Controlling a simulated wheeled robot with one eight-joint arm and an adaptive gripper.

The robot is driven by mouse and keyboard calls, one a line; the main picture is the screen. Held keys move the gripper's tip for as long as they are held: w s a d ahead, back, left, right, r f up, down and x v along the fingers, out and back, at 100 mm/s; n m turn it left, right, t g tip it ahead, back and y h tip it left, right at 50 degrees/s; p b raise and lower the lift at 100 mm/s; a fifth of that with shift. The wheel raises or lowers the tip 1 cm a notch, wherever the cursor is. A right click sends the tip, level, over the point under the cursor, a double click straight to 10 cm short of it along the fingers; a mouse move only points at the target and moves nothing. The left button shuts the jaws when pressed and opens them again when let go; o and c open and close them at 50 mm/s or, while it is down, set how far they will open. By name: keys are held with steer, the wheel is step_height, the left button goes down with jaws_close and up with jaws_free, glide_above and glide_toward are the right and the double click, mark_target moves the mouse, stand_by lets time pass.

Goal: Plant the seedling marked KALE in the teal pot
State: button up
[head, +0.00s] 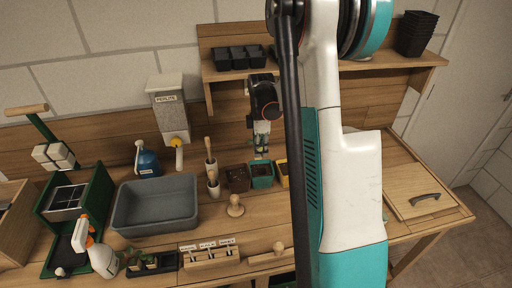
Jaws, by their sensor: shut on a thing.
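The teal pot (262,182) stands on the bench in a row, between a dark red-brown pot (238,184) and a yellow pot (282,181). My gripper (261,150) points down just above the teal pot. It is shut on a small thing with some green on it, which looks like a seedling. No label on it can be read, and whether it touches the pot cannot be told. A black tray (165,263) with small green seedlings sits at the front left. Any KALE marking there is too small to read.
A grey tub (155,224), a spray bottle (101,257), a wooden block with white labels (208,257) and wooden-handled tools (211,165) occupy the bench. A perlite dispenser (169,112) hangs on the wall. A shelf (226,76) overhangs behind. My arm hides part of the bench's right.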

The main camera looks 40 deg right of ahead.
mark_target(264, 166)
steer(key=shift+s+d+f+b, duration=0.1)
steer(key=shift+d+f+b, duration=0.15)
steer(key=shift+f+b, duration=1.2)
steer(key=shift+w+d+f+b, duration=0.1)
steer(key=shift+d+f+b, duration=0.2)
steer(key=shift+f+b, duration=1.2)
steer(key=shift+s+d+f+b, duration=0.1)
steer(key=shift+d+f+b, duration=0.3)
steer(key=shift+f, duration=1.95)
steer(key=shift+a, duration=0.15)
steer(key=o, duration=1)
steer(key=shift+c, duration=0.2)
step_height(264, 166, up, 9)
steer(key=p, duration=0.4)
steer(key=shift+p, duration=0.3)
